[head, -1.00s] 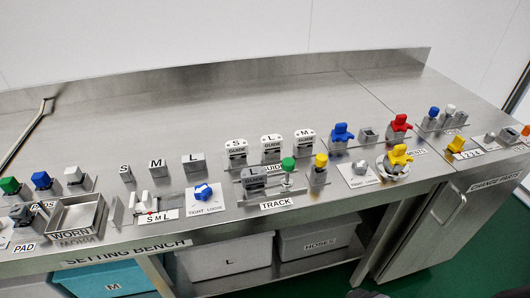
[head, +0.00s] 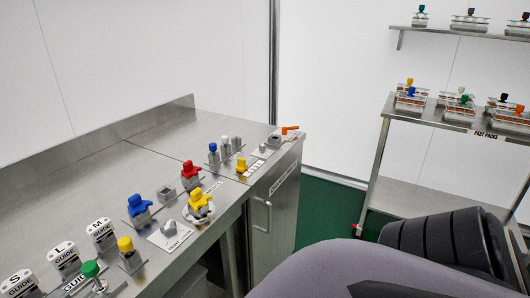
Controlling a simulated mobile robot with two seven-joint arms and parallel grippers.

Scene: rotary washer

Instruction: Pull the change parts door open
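The change parts door (head: 283,213) is the steel cabinet front at the right end of the bench, in the middle of the head view. It looks shut. Its upright bar handle (head: 269,216) is near the door's left edge. A label that reads as change parts (head: 285,179) runs along the edge above the door. A large grey and black link of my own arm fills the lower right and stands to the right of the door. Neither of my grippers is in view, so I cannot tell their states.
The steel bench (head: 150,165) carries blue, red and yellow knobbed parts along its front. An orange handle (head: 290,130) sits at the bench's far corner. A steel rack (head: 400,190) with part packs stands at the right. Green floor (head: 330,205) shows between bench and rack.

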